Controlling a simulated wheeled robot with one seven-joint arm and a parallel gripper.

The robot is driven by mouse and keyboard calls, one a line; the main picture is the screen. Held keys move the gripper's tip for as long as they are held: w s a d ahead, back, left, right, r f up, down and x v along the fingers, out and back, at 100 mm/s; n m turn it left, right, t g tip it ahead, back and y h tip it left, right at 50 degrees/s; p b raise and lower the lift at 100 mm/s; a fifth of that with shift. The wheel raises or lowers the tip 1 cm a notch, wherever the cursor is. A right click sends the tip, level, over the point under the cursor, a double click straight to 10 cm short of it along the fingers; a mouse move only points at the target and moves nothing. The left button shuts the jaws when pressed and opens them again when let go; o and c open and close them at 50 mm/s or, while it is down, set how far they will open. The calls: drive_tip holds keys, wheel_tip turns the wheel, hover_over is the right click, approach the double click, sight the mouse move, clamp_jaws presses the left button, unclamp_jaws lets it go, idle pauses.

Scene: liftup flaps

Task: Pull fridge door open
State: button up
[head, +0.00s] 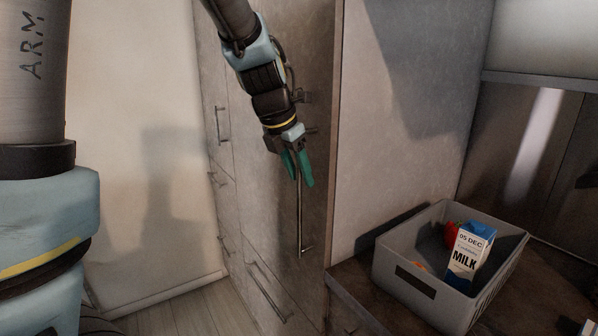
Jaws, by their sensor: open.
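The fridge door (316,108) is a tall grey-brown panel in the middle of the head view, and it looks shut. Its long vertical metal handle (299,222) runs down near the panel's right edge. My gripper (298,180), with green fingers, is open at the handle and points downward. The fingers overlap the handle in the picture; I cannot tell whether they touch it or stand around it. The upper part of the handle is partly hidden by my gripper.
A grey crate (405,293) with a milk carton (467,258) and a red item (453,234) stands on the dark counter (352,285) at right. Other cabinet handles (222,124) are at left, and a drawer handle (268,290) is below. Some floor (190,312) is clear at lower left.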

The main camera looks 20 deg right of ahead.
clamp_jaws()
idle(0.3)
idle(1.1)
